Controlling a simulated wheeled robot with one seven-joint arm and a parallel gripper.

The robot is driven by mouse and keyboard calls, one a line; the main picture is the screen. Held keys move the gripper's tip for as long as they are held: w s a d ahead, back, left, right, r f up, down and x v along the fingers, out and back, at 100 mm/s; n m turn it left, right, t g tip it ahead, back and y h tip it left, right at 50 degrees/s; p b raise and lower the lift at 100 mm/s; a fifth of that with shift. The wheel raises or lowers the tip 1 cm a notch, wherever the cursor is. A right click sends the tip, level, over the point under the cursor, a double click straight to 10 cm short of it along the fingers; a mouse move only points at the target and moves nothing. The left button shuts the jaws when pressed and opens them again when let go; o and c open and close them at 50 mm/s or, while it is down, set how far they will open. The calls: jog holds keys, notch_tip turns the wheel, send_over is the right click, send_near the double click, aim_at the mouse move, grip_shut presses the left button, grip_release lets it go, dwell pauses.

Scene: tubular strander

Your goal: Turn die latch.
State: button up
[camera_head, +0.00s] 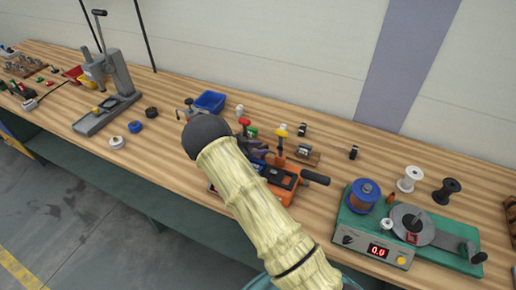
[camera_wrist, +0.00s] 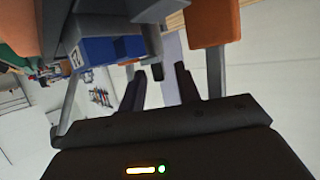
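An orange and black bench device (camera_head: 285,183) with a black handle (camera_head: 316,177) stands mid-bench in the head view, partly hidden behind my arm. I cannot pick out the die latch for certain. In the wrist view, my gripper (camera_wrist: 161,85) has its two dark fingers apart, with nothing clearly held between them. A small dark piece (camera_wrist: 157,73) shows in the gap beyond the fingertips; I cannot tell whether it is within reach. A blue block (camera_wrist: 98,51) is left of the fingers and an orange part (camera_wrist: 214,22) is above right. In the head view, my arm hides most of the gripper.
A green-based machine (camera_head: 345,225) with a red display and spools stands at the right. A grey lever press (camera_head: 112,90) stands at the left. A blue bin (camera_head: 210,101) and small toggle clamps sit behind my arm.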

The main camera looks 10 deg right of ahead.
jog(key=b+v, duration=0.4)
jog(key=v, duration=1.3)
jog(key=shift+a+b, duration=0.15)
jog(key=shift+b, duration=0.25)
jog(key=shift+r, duration=0.15)
